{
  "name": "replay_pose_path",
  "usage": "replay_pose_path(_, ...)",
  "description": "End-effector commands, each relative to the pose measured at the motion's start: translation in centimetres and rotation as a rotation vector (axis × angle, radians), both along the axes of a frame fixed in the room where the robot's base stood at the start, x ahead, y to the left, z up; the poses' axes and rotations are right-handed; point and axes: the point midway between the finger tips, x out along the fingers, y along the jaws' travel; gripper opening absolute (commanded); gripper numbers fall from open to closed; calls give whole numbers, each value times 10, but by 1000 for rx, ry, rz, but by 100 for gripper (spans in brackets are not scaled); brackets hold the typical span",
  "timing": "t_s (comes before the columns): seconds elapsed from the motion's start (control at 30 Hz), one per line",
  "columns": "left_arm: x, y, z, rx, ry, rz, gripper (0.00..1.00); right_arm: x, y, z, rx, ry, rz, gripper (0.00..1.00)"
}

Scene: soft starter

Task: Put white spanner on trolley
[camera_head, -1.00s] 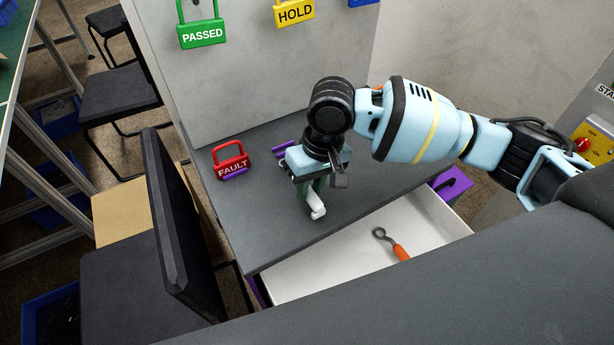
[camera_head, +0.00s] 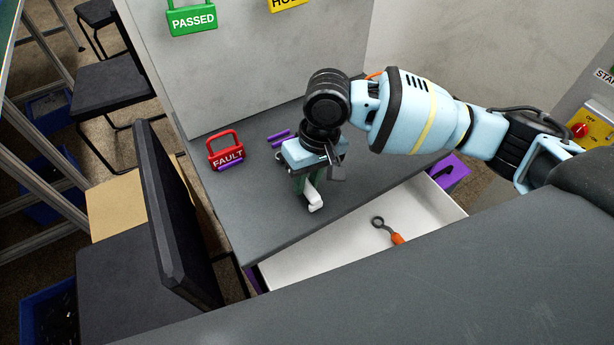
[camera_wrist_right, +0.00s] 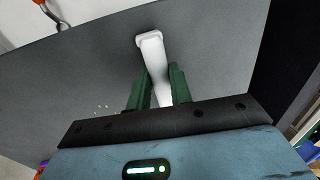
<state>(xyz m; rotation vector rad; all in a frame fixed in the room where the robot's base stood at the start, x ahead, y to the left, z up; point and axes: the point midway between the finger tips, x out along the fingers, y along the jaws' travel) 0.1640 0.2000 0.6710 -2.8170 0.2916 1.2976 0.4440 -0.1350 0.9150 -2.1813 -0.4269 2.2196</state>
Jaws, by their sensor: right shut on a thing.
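My right gripper (camera_head: 307,190) is over the grey surface of the trolley (camera_head: 262,215), pointing down. It is shut on the white spanner (camera_head: 314,200), whose white end sticks out below the fingers. In the right wrist view the white spanner (camera_wrist_right: 151,48) stands out between the two green fingers of the right gripper (camera_wrist_right: 157,85). The rest of the spanner is hidden by the gripper. I cannot tell whether its end touches the surface. My left gripper is not in view.
An open white drawer (camera_head: 340,245) below the surface holds a grey-and-orange tool (camera_head: 383,228). A black chair (camera_head: 165,215) stands to the left. A purple box (camera_head: 450,173) is at right.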

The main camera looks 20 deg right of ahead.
Motion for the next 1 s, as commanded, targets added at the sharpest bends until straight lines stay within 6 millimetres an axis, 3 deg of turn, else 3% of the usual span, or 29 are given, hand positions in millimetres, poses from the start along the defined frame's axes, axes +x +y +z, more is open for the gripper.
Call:
replay_pose_path(0.47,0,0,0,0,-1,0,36,0,0,-8,0,-1,-1,0)
replay_pose_path(0.5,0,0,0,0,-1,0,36,0,0,-8,0,-1,-1,26)
replay_pose_path(0.67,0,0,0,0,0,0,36,0,0,-8,0,-1,0,46)
replay_pose_path(1.0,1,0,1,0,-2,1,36,0,-1,-4,0,-1,0,46)
